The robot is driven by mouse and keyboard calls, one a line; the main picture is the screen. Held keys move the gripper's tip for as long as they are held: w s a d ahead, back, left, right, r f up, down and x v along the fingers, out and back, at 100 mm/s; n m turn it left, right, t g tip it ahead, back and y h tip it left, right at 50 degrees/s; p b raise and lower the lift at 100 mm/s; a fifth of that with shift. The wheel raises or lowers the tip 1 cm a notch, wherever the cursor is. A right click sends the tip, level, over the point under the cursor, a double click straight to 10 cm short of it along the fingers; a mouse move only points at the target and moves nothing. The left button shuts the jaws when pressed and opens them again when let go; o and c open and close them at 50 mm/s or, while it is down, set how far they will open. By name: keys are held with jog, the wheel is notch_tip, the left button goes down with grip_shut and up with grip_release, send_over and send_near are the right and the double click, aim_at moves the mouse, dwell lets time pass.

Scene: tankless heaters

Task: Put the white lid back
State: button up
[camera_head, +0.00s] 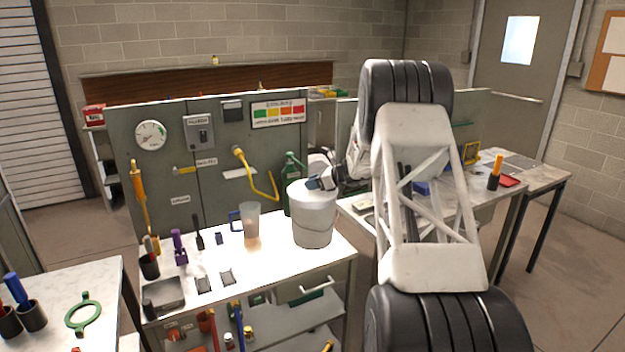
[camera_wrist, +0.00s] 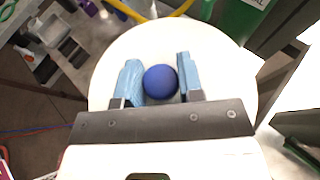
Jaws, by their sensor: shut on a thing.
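The white lid (camera_wrist: 155,45) fills the middle of the wrist view, with a round blue knob (camera_wrist: 160,82) at its centre. My gripper (camera_wrist: 158,75) has its two blue fingers on either side of the knob and is shut on it. In the head view my gripper (camera_head: 322,181) is at the top of a white bucket (camera_head: 313,222) on the bench. The lid is at or just over the bucket's rim; whether it is fully seated I cannot tell. The knob is hidden by my gripper there.
A clear pitcher (camera_head: 250,221) with a blue handle stands left of the bucket. A green bottle (camera_head: 291,172) stands close behind it. A yellow hose (camera_head: 262,182) hangs on the grey panel (camera_head: 220,150). The bench front (camera_head: 262,262) is mostly clear.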

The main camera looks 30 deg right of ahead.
jog(key=shift+f, duration=1.3)
jog(key=o, duration=1.1)
jog(key=shift+c, duration=0.2)
jog(key=shift+v, duration=3.85)
